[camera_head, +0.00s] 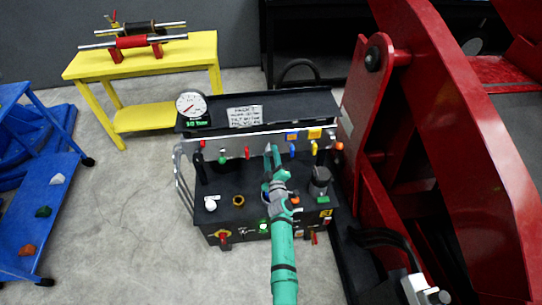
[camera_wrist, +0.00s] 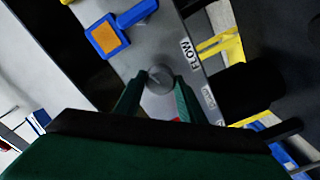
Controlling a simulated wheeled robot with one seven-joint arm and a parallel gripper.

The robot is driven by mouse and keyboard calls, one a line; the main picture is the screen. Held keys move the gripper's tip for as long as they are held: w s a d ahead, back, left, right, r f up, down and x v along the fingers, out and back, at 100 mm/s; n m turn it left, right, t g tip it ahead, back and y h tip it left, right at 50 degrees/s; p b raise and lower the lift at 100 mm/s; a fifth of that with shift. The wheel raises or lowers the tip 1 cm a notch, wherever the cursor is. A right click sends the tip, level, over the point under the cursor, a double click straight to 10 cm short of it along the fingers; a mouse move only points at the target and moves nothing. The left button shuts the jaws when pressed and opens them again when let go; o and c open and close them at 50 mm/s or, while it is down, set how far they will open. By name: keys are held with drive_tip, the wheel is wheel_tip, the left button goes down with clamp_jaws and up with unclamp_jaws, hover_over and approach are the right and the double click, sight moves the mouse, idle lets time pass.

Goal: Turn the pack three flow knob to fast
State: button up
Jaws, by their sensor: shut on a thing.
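A grey round flow knob (camera_wrist: 159,76) sits on the grey panel strip in the wrist view, close to a white label reading FLOW (camera_wrist: 190,54). A smaller label (camera_wrist: 208,97), too blurred to read surely, lies further along the strip. My gripper (camera_wrist: 160,90) has one green finger on each side of the knob and is shut on it. In the head view my gripper (camera_head: 271,152) reaches the front rail (camera_head: 232,148) of the black power pack (camera_head: 230,194), hiding the knob there. Which way the knob points is unclear.
A gauge (camera_head: 191,105) stands at the back left. A large red machine (camera_head: 430,130) stands close on the right.

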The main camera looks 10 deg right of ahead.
drive_tip(key=shift+f+m, duration=0.1)
drive_tip(key=shift+m, duration=1)
drive_tip(key=o, duration=1)
drive_tip(key=shift+s, duration=0.1)
drive_tip(key=shift+s, duration=5.35)
